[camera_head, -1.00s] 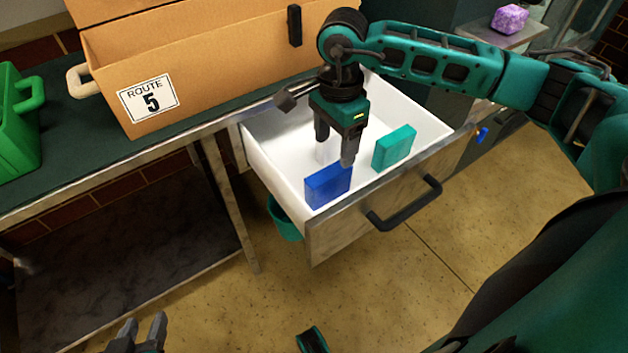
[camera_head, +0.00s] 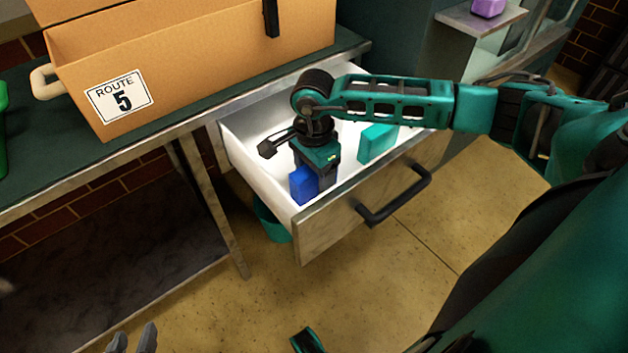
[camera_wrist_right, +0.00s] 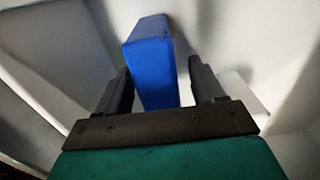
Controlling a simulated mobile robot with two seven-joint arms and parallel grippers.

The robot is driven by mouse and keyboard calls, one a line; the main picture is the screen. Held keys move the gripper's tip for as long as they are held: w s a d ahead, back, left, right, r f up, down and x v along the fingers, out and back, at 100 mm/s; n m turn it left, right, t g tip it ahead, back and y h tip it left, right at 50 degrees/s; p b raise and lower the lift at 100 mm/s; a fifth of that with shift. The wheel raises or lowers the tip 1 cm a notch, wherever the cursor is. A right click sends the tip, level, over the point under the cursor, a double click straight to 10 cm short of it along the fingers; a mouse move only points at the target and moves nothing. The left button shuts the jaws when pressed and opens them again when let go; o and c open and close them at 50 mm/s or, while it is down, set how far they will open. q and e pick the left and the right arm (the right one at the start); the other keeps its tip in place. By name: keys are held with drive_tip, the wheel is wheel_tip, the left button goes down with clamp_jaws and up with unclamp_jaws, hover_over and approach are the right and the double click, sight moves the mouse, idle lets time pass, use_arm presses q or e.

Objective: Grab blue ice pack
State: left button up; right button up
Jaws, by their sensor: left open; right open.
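The blue ice pack (camera_head: 303,185) stands on edge in the open white drawer (camera_head: 240,152), near its front left corner. My right gripper (camera_head: 318,185) is down in the drawer at the pack and hides part of it in the head view. In the right wrist view the blue ice pack (camera_wrist_right: 151,62) stands between the two open fingers of my right gripper (camera_wrist_right: 160,88), with a gap visible on the right side. My left gripper (camera_head: 132,340) is open and empty at the bottom edge of the head view, only its fingertips showing.
A teal ice pack (camera_head: 377,143) stands further right in the drawer. The drawer front has a black handle (camera_head: 395,197). A cardboard box (camera_head: 180,65) marked "ROUTE 5" sits on the bench. A purple block (camera_head: 488,8) lies on a shelf at the upper right.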

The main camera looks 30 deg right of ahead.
drive_tip(key=shift+f, duration=0.9)
drive_tip(key=shift+r, duration=0.1)
clamp_jaws()
drive_tip(key=shift+r, duration=0.15)
